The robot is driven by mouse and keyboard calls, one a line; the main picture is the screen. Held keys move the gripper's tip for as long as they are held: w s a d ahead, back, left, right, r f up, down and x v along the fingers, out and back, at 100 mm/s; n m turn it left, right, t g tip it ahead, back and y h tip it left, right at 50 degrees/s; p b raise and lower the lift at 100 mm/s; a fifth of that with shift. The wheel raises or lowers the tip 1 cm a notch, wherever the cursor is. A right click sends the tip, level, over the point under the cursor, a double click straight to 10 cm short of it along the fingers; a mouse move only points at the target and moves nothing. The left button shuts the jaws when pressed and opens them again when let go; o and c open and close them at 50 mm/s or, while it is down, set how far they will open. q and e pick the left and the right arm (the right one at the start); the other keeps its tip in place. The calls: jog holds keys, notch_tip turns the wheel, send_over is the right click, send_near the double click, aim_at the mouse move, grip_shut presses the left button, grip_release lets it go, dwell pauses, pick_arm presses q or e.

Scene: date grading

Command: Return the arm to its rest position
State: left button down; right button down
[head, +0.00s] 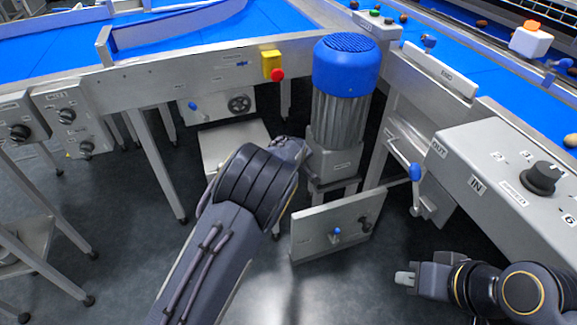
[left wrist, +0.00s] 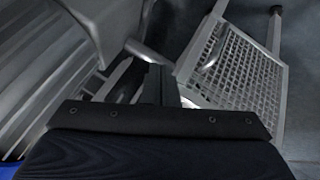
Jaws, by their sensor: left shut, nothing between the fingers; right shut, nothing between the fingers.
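The left gripper's fingers are hidden there behind the arm. In the left wrist view, the left gripper (left wrist: 158,84) shows as a dark narrow shape, shut and empty, pointing down toward the floor area. My right gripper (head: 405,278) is at the lower right of the head view, pointing left. Its pale fingertips are together and hold nothing.
Blue conveyor belts (head: 180,37) run across the back and right. A grey control box (head: 510,165) with a black knob stands above my right arm. A panel (head: 335,228) stands below the motor. A mesh step (left wrist: 235,75) shows in the left wrist view.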

pick_arm(q)
notch_tip(320, 180, up, 4)
jog(key=s+d, duration=0.2)
jog(key=d, duration=0.1)
jog(key=s+a+r+g+h, duration=0.1)
jog(key=s+a+r+h, duration=0.1)
jog(key=s+a+r, duration=0.65)
jog(key=s+a+r+g+h, duration=0.1)
jog(key=s+a+r, duration=0.4)
jog(key=s+a, duration=0.65)
jog(key=s+a+m, duration=0.3)
jog(key=s, duration=0.8)
jog(key=s+a+m, duration=0.3)
jog(key=s, duration=0.8)
notch_tip(320, 180, up, 20)
jog(key=p, duration=2)
jog(key=shift+p, duration=0.3)
jog(key=shift+f, duration=0.1)
